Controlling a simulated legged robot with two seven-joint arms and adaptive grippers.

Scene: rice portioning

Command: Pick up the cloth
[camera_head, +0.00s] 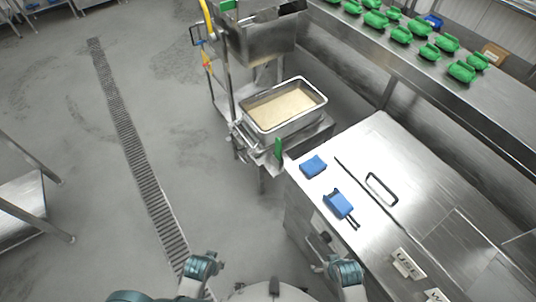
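A small blue folded piece that looks like the cloth (313,166) lies flat on the near left part of the steel counter (385,145), close to its left edge. A second blue object (338,203) lies nearer to me on the same counter, with two short dark prongs at its lower right; I cannot tell exactly what it is. Teal links of both my arms show at the bottom of the view. Neither gripper can be made out, and nothing of mine touches the blue pieces.
A black handle (381,189) stands up from the counter right of the blue pieces. A steel pan of rice (262,125) sits on a stand beyond the counter's left corner. Several green containers (401,35) line the back shelf. White signs (407,264) stand at the near right.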

